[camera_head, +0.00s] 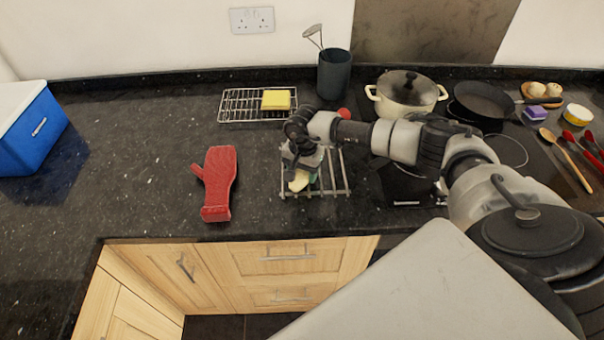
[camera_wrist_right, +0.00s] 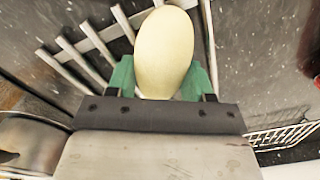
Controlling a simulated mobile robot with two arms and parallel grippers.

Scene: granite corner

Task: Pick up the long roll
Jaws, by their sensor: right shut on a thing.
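The long roll (camera_wrist_right: 165,52) is a pale yellow, smooth oval. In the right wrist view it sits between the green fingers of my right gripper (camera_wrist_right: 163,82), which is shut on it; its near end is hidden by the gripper. In the head view the roll (camera_head: 299,181) shows just below my right gripper (camera_head: 303,172), over the slatted metal rack (camera_head: 334,184). I cannot tell whether the roll still touches the rack. My left gripper is not in view.
A red oven mitt (camera_head: 219,180) lies left of the slatted rack. Behind are a wire rack (camera_head: 233,105) with a yellow sponge (camera_head: 276,100), a dark utensil pot (camera_head: 334,75) and a lidded cream pot (camera_head: 407,92). A blue box (camera_head: 35,130) stands far left. The left counter is mostly clear.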

